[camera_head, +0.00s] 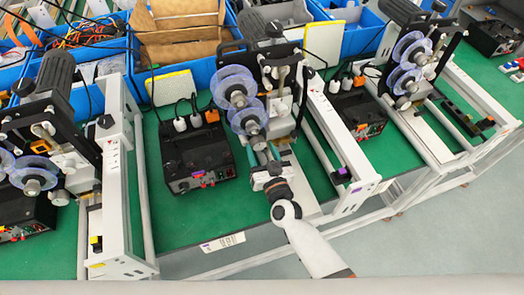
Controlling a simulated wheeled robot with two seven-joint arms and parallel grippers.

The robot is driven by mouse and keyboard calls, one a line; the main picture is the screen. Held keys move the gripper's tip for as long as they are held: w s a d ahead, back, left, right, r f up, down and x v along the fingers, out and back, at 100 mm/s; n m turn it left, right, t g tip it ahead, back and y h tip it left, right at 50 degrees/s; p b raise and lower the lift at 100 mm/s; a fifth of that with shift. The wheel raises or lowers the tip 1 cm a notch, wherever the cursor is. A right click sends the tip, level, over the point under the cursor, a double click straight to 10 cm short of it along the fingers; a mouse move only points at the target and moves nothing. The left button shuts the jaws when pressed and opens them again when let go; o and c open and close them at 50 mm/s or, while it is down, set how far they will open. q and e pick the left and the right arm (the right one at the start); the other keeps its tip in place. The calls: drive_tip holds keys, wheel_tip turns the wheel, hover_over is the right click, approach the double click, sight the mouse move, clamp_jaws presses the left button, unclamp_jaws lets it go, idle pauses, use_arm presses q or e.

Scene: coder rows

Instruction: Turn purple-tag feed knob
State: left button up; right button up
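The middle coder has two clear bluish feed discs with metal hubs, an upper one (237,92) and a lower one (249,117). A small grey knob (257,142) shows just below the lower disc. My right gripper (262,150) reaches up from the front, its two teal-lined fingers apart on either side of this knob. I cannot tell whether they touch it. A purple tag (198,174) is on the black control box left of this coder. Another purple piece (341,174) is on the white frame at right. My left gripper is not in view.
Similar coders stand at left (50,150) and right (410,60), close to the middle one. Blue bins (340,35) line the back. The green bench top (180,215) is clear near the front edge.

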drive_tip(key=c, duration=0.7)
drive_tip(key=shift+c, duration=0.2)
drive_tip(key=shift+m, duration=0.4)
drive_tip(key=m+b, duration=0.1)
drive_tip(key=m, duration=0.4)
drive_tip(key=shift+f+m+b, duration=0.1)
drive_tip(key=shift+m+b, duration=0.2)
drive_tip(key=shift+b, duration=0.05)
drive_tip(key=m+b, duration=0.1)
drive_tip(key=m, duration=0.4)
drive_tip(key=shift+m, duration=0.3)
drive_tip(key=o, duration=1)
drive_tip(key=shift+c, duration=0.2)
